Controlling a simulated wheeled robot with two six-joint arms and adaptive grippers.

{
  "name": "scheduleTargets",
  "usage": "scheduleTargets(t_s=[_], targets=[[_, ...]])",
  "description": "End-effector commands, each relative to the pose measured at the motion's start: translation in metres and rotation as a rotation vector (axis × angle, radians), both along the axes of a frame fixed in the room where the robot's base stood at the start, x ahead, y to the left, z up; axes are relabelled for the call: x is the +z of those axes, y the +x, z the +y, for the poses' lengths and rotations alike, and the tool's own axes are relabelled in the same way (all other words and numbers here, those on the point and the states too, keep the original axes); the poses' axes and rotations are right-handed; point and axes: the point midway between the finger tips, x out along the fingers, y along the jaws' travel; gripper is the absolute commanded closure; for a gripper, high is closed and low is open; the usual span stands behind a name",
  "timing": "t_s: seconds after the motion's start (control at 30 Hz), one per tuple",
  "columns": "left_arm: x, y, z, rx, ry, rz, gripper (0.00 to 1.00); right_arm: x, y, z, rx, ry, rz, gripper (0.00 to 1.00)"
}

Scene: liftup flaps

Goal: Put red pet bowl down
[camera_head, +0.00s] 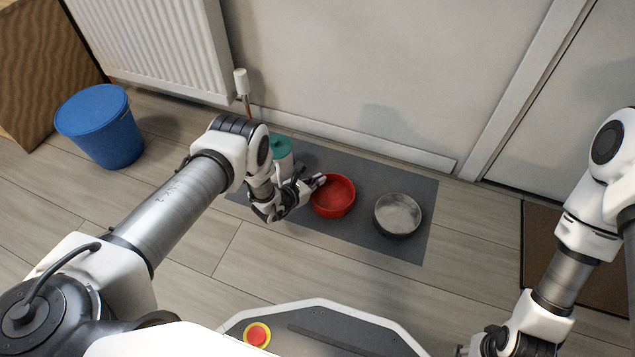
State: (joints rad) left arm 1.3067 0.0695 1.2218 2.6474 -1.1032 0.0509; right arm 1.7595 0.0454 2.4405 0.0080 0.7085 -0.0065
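The red pet bowl (333,197) is upright and looks empty. It is over the grey mat (405,255); I cannot tell for sure whether its base touches the mat. My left gripper (318,184) is at the bowl's left rim, with a fingertip against or just over the rim. The fingers are small and partly hidden, so their grip on the rim is unclear. My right gripper (468,350) is at the bottom edge, far from the bowl and partly cut off.
A grey metal bowl (398,214) stands on the mat, right of the red one. A teal-lidded container (281,150) is behind my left gripper. A blue bin (100,127) stands at left, below a radiator (155,45). A brown doormat (560,255) lies at right. The front floor is clear.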

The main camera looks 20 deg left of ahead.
Motion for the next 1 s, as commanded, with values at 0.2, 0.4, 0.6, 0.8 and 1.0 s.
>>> scheduleTargets(t_s=[0.2, 0.4, 0.6, 0.8, 1.0], targets=[[-0.002, 0.000, 0.000, 0.000, 0.000, 0.000, 0.69, -0.002, 0.000, 0.000, 0.001, 0.000, -0.001, 0.60], [-0.002, 0.000, 0.000, 0.000, 0.000, 0.000, 0.69, -0.002, 0.000, 0.000, 0.001, 0.000, -0.001, 0.60], [0.007, -0.007, 0.003, 0.000, 0.000, 0.002, 0.69, 0.009, -0.002, 0.000, -0.002, 0.001, 0.004, 0.60], [0.029, -0.046, 0.020, 0.003, 0.000, 0.005, 0.69, 0.044, -0.007, 0.001, -0.007, 0.004, 0.020, 0.60], [0.045, -0.087, 0.037, 0.003, 0.000, 0.002, 0.69, 0.067, -0.009, 0.001, -0.001, 0.004, 0.024, 0.60]])
